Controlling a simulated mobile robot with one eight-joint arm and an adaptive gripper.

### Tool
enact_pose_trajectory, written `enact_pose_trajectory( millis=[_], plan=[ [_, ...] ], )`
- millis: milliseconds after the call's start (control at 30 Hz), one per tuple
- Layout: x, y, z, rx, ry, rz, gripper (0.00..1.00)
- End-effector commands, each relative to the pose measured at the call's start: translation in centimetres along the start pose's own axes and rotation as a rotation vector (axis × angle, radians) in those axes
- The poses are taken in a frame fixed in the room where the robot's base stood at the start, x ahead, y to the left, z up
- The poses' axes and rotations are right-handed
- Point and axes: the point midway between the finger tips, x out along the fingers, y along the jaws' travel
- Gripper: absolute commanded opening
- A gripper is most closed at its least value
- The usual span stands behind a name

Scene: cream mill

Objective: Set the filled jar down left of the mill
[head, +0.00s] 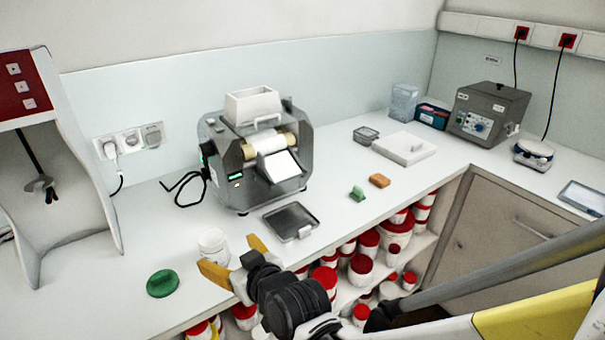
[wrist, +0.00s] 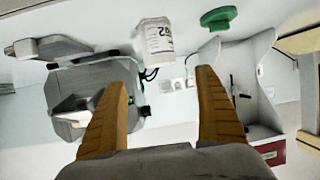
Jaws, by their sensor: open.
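The white jar (head: 213,242) stands upright on the counter, in front of the mill (head: 226,165) and a little left of it. The wrist view shows the scene upside down, with the jar (wrist: 157,42) bearing a printed label. My gripper (head: 236,258) is open, its two orange fingers apart and pointing at the jar. In the wrist view the jar lies beyond the open fingertips (wrist: 165,80), and nothing is held between them. The jar's contents cannot be made out.
A green lid-like piece (head: 162,283) lies left of the jar. A dark tray (head: 290,221) lies in front of the mill. A grey-white hooded stand (head: 60,190) is at the far left. Shelves of red-lidded tubs (head: 361,268) are below the counter.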

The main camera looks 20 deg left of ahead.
Motion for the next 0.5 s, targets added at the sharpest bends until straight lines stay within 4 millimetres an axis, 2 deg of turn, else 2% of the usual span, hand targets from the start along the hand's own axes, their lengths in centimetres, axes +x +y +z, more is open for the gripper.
enact_pose_trajectory(
  millis=[100,167,267,367,400,467,500],
  plan=[
    [-0.4,0.4,0.0,0.003,-0.004,0.006,0.82],
    [-1.0,1.5,-0.1,0.012,-0.016,0.023,0.82],
    [-3.4,5.6,-0.2,0.046,-0.061,0.089,0.82],
    [-8.0,11.4,0.3,0.11,-0.136,0.195,0.82],
    [-10.4,13.8,0.8,0.143,-0.171,0.243,0.82],
    [-14.3,16.9,1.8,0.195,-0.224,0.317,0.82],
    [-16.9,18.6,2.6,0.233,-0.258,0.366,0.82]
  ],
)
